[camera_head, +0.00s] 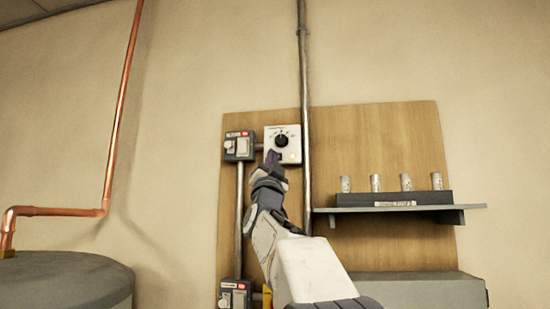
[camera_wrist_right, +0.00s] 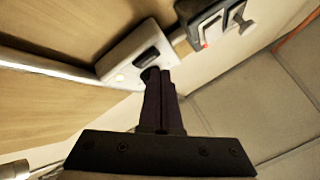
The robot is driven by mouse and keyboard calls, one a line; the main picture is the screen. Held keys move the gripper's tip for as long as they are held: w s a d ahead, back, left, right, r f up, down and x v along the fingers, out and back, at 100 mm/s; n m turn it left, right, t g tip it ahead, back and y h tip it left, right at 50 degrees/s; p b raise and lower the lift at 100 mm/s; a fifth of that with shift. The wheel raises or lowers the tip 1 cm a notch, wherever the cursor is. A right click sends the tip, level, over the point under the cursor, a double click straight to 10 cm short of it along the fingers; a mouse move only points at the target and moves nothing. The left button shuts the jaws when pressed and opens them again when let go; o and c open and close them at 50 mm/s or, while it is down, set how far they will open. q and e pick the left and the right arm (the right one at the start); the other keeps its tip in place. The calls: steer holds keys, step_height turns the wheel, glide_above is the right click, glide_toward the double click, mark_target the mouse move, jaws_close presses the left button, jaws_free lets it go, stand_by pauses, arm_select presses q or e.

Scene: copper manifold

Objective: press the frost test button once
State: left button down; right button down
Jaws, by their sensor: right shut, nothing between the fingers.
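A white control box (camera_head: 294,133) with a black round dial (camera_head: 282,140) is mounted on the wooden board. It also shows in the right wrist view (camera_wrist_right: 120,62), with a small pale round spot (camera_wrist_right: 120,77) on its face. I cannot read whether that spot is the frost test button. My right gripper (camera_head: 272,158) is shut and empty, its fingertips at the lower left of the box face. In the right wrist view the shut fingertips (camera_wrist_right: 155,74) overlap the box beside the dial. I cannot tell whether they touch it. My left gripper is not in view.
A grey switch box (camera_head: 239,146) with a red label sits just left of the white box. A vertical pipe (camera_head: 304,80) runs close on its right. A shelf (camera_head: 400,209) with several metal cylinders is farther right. Another switch box (camera_head: 235,295) is below.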

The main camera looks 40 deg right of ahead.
steer(key=shift+w+d, duration=0.1)
steer(key=shift+w+d, duration=0.2)
steer(key=shift+w+d, duration=0.25)
steer(key=shift+d, duration=0.05)
stand_by(0.6)
steer(key=shift+s+a+f, duration=0.1)
steer(key=shift+s+a, duration=0.05)
stand_by(0.3)
steer(key=shift+s+a+b, duration=0.35)
steer(key=shift+a, duration=0.1)
steer(key=shift+s, duration=0.1)
